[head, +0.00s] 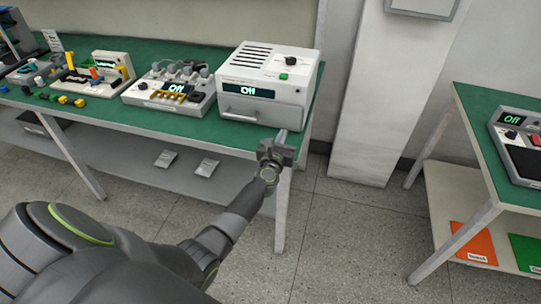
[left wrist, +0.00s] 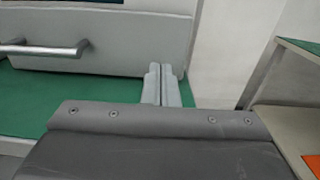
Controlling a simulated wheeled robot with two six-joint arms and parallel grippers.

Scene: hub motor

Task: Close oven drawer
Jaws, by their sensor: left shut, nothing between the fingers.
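The oven (head: 270,62) is a white box with a dark "Off" display, top vents, a black knob and a green button. It stands at the right end of the green table. Its drawer front (head: 262,108), with a grey bar handle (head: 240,117), is low on the front and looks about flush; a small gap cannot be told. In the left wrist view the drawer front (left wrist: 120,40) and handle (left wrist: 45,49) are close, at left. My left gripper (head: 281,136) is shut and empty, by the drawer's lower right corner; its fingers (left wrist: 163,82) point toward that corner. Contact is unclear.
A white pillar (head: 365,100) stands behind, right of the table. A second green table (head: 480,110) stands at far right. The floor between is clear.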

